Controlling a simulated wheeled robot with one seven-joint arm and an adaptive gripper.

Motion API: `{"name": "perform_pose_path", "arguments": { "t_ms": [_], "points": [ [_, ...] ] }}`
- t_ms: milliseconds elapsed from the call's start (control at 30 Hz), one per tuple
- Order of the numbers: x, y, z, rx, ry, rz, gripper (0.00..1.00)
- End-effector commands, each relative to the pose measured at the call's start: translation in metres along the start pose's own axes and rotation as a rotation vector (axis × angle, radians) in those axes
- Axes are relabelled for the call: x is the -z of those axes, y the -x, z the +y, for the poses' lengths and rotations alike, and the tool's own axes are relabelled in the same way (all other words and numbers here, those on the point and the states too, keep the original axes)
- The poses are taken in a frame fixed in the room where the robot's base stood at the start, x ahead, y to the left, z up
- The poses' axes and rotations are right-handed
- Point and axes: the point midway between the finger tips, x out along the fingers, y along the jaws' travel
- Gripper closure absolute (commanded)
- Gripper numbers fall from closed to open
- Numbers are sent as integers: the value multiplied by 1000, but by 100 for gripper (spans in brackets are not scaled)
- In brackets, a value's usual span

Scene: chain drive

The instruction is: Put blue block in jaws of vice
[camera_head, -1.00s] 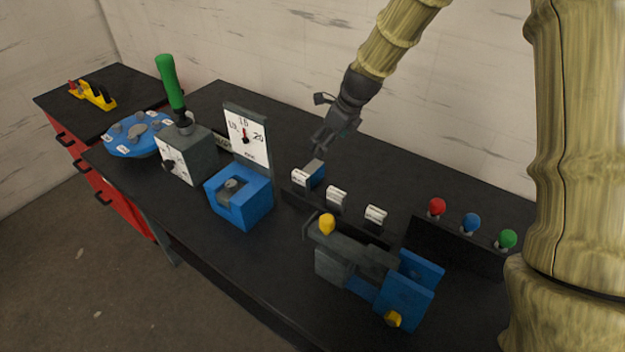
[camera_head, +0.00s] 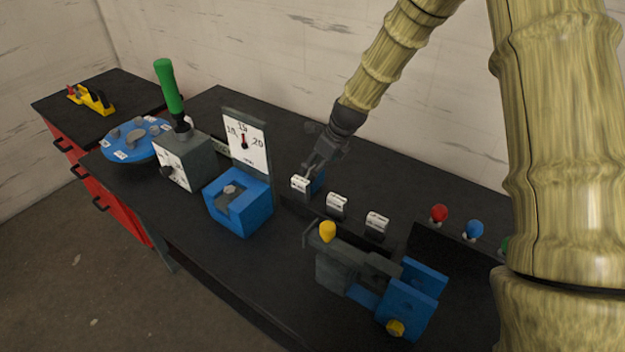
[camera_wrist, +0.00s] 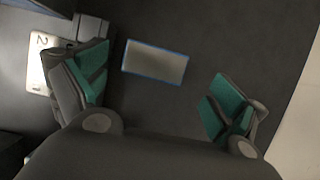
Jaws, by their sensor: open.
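The blue block (camera_head: 318,183) stands on the bench behind the leftmost white label holder, partly hidden by it and by my gripper. In the wrist view the blue block (camera_wrist: 155,63) shows a grey top with thin blue edges. My gripper (camera_head: 313,170) is just above the block. Its green-padded fingers are spread wide in the wrist view (camera_wrist: 158,90), with the block lying between and a little beyond them, not held. The vice (camera_head: 375,285) is at the front of the bench, with a dark body, blue end plates and yellow knobs. Its exact jaw gap is hard to tell.
White label holders (camera_head: 337,206) stand beside the block; one label (camera_wrist: 45,62) is close to my left finger in the wrist view. A blue fixture (camera_head: 240,207) with a dial (camera_head: 246,145) stands left. Red and blue knobs (camera_head: 439,213) are at right.

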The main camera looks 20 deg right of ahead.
Motion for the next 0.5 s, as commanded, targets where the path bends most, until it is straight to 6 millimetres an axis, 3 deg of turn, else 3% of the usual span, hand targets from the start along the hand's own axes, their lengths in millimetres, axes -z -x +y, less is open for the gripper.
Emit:
{"name": "perform_pose_path", "arguments": {
  "t_ms": [500],
  "points": [
    [0, -44, 7, -1, -1, 1, 4]
  ]
}}
